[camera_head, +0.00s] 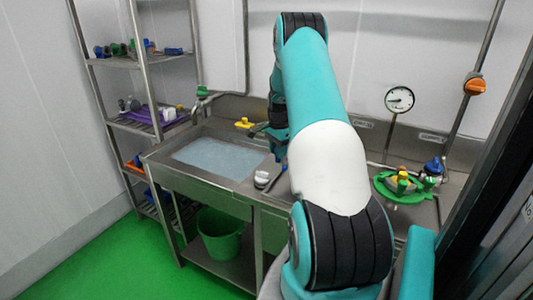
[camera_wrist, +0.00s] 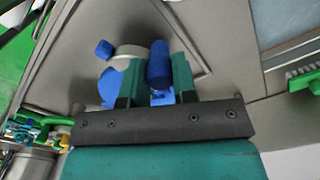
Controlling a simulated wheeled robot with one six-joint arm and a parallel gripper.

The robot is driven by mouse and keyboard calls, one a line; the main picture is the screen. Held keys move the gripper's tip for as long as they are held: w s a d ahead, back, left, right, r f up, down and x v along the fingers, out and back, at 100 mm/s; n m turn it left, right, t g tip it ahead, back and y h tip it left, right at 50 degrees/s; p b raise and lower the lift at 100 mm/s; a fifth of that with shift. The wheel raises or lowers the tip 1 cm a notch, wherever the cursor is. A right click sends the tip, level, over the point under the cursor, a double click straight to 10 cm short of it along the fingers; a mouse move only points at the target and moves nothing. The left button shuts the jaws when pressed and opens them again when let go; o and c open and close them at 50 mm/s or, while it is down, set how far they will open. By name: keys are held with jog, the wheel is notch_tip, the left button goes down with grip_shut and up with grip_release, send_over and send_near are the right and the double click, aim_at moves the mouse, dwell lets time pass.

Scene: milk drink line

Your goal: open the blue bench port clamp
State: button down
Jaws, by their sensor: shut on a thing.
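The blue bench port clamp (camera_wrist: 108,92) shows in the wrist view, around a pale metal port (camera_wrist: 128,56) on the steel bench. Its blue cylindrical part (camera_wrist: 158,63) stands between the two teal fingers of my gripper (camera_wrist: 157,82). The gripper is shut on this part. A small blue knob (camera_wrist: 104,49) sticks out at the upper left. The fingers hide part of the clamp, so I cannot tell whether it is open. In the head view my arm hides most of this spot.
A steel sink (camera_head: 175,150) with pale blue liquid lies left of my arm. A green brush (camera_wrist: 303,79) lies near the right edge in the wrist view. A green ring holder (camera_head: 384,188) with yellow and blue parts is at the right. A shelf rack (camera_head: 148,62) stands at the left.

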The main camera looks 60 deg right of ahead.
jog(key=shift+d+r, duration=0.1)
dwell(0.3)
jog(key=c, duration=0.9)
grip_release()
notch_tip(320, 180, up, 17)
jog(key=b, duration=0.2)
jog(key=shift+r+b, duration=0.2)
jog(key=shift+b, duration=0.2)
